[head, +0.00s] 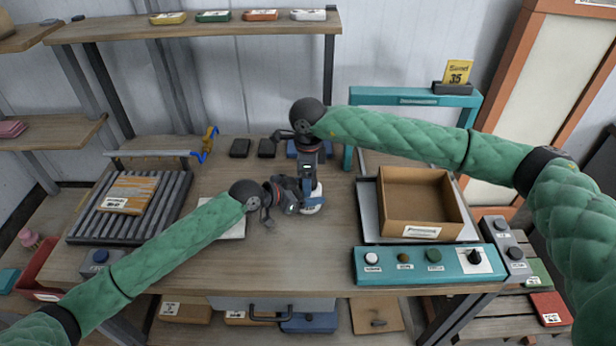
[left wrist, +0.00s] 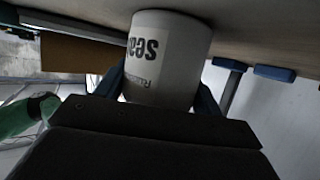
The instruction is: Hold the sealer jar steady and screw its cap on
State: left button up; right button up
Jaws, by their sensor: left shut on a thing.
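The white sealer jar (head: 313,209) stands on the table near its middle, mostly covered by my grippers in the head view. In the left wrist view the jar (left wrist: 168,55) appears upside down, with dark lettering, between two blue fingers. My left gripper (head: 311,198) reaches in from the left and is shut on the jar's side. My right gripper (head: 309,181) points straight down from above, directly over the jar. Its fingertips are too small and covered to tell whether they are open or shut. The cap and the jar's mouth are hidden.
An open cardboard box (head: 420,200) sits on a tray to the right, behind a teal button panel (head: 430,264). A slatted rack (head: 130,205) with a brown packet stands left. Dark blocks (head: 240,148) lie behind the grippers.

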pick_arm(q)
jog(key=shift+f, duration=0.1)
pick_arm(e)
jog(key=shift+r, duration=2.15)
jog(key=shift+c, duration=0.5)
jog(key=r, duration=0.1)
jog(key=w+r, duration=0.1)
jog(key=r, duration=0.1)
jog(key=shift+w+d+r+t, duration=0.2)
jog(key=shift+w+d+t, duration=0.05)
jog(key=shift+t, duration=0.05)
jog(key=shift+r, duration=0.4)
jog(key=n, duration=0.3)
jog(key=s+n, duration=0.1)
jog(key=n, duration=0.1)
jog(key=shift+s+f, duration=0.1)
jog(key=shift+f, duration=0.2)
jog(key=n, duration=0.4)
jog(key=shift+s+a+n, duration=0.2)
jog(key=shift+a+n, duration=0.05)
jog(key=shift+n, duration=0.05)
jog(key=shift+f, duration=0.15)
